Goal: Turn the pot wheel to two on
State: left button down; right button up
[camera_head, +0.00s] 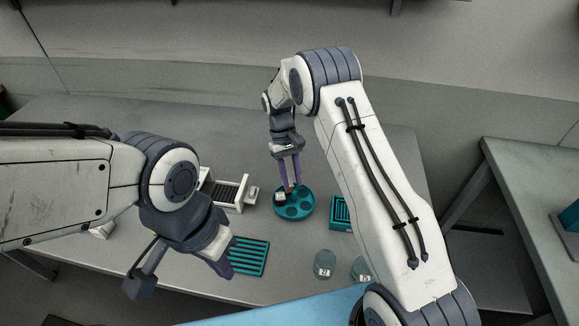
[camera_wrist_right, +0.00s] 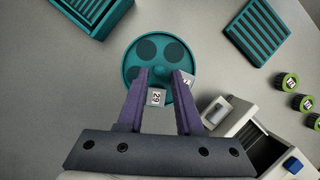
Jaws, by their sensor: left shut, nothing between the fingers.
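The pot wheel (camera_head: 306,210) is a round teal disc with dark round pits, lying on the grey table; it also shows in the right wrist view (camera_wrist_right: 131,70). My right gripper (camera_head: 291,188) is low over the wheel, its purple fingers (camera_wrist_right: 161,76) apart. A white block labelled 29 (camera_wrist_right: 156,97) shows between the fingers on the near part of the wheel. A second labelled white block (camera_wrist_right: 188,80) is partly hidden behind a finger. I cannot tell whether the fingers touch the wheel. My left gripper (camera_head: 222,268) is shut and empty, above the table at the left.
A teal slatted rack (camera_head: 250,256) lies near the left gripper. A white slatted unit (camera_head: 228,190) stands left of the wheel, and a teal crate (camera_head: 341,212) right of it. Two labelled teal jars (camera_head: 324,264) (camera_head: 361,268) stand at the front. Several green-rimmed round items (camera_wrist_right: 289,82) show in the wrist view.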

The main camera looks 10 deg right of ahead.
jog(key=b+v, duration=0.1)
jog(key=v, duration=0.6)
jog(key=shift+r, duration=0.25)
jog(key=shift+w, duration=0.1)
jog(key=s+a+r+n+t, duration=0.2)
jog(key=s+a+r, duration=0.5)
jog(key=s, duration=0.1)
jog(key=s+a+r+n+t+y, duration=0.1)
jog(key=s+r+n+t+y, duration=0.1)
jog(key=s, duration=2.2)
jog(key=shift+s+n, duration=0.3)
jog(key=shift+s, duration=0.1)
